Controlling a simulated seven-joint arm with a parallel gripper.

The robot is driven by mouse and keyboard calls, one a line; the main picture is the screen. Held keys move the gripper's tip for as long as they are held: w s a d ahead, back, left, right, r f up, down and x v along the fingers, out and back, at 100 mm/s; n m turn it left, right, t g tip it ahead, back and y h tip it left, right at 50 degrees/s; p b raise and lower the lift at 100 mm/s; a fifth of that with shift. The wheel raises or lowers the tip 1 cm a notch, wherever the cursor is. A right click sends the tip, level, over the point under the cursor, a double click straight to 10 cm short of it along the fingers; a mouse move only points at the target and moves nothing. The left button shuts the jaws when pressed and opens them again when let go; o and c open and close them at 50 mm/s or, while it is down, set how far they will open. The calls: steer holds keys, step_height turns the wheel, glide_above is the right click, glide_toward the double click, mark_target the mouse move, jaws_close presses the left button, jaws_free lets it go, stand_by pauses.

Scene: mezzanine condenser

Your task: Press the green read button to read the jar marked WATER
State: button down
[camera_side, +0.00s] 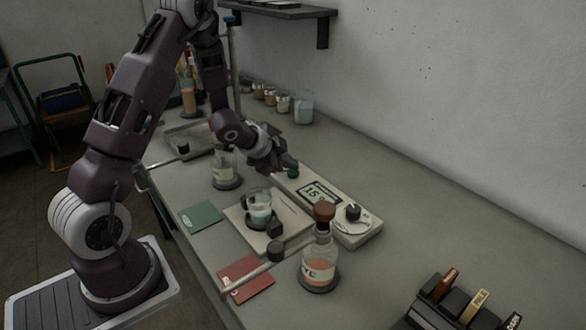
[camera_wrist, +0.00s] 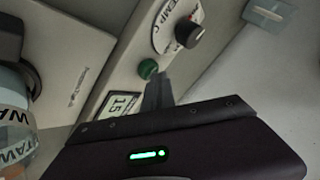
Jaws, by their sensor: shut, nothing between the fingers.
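The reader is a pale box (camera_side: 370,229) with a small display showing 15 (camera_side: 315,192) and a black dial knob (camera_side: 353,212); the wrist view also shows the box (camera_wrist: 112,80), display and dial. Its green button (camera_wrist: 147,68) shows in the wrist view, and partly in the side view (camera_side: 293,173) under my fingers. The jar marked WATER (camera_side: 260,205) stands on a pale plate left of the box; part of its label shows at the wrist view's left edge (camera_wrist: 14,122). My gripper (camera_wrist: 160,80) is shut and empty, its tips beside the button; I cannot tell whether they touch.
A stoppered flask of orange liquid (camera_side: 320,265) stands in front of the box. A clear flask (camera_side: 224,170) stands behind the plate. Green (camera_side: 200,216) and red (camera_side: 246,279) booklets lie leftward. A dark rack (camera_side: 440,312) is front right. The bench between rack and box is clear.

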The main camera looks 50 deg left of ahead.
steer(key=shift+r, duration=1.1)
step_height(320, 180, up, 5)
stand_by(0.6)
step_height(320, 180, up, 5)
steer(key=n+y, duration=0.1)
glide_above(290, 172)
steer(key=s+d, duration=0.1)
steer(key=s, duration=0.1)
steer(key=s+d+r+n+g+y, duration=0.1)
steer(key=s+d+r+n, duration=0.35)
steer(key=s+r, duration=0.35)
steer(key=s+d+n+g+h, duration=0.1)
steer(key=s+d, duration=0.5)
steer(key=s, duration=0.4)
steer(key=s+d+n+g+h, duration=0.1)
steer(key=s+d+h, duration=0.1)
steer(key=s+d, duration=0.4)
steer(key=s, duration=0.4)
steer(key=shift+f+g, duration=0.2)
steer(key=shift+g, duration=0.1)
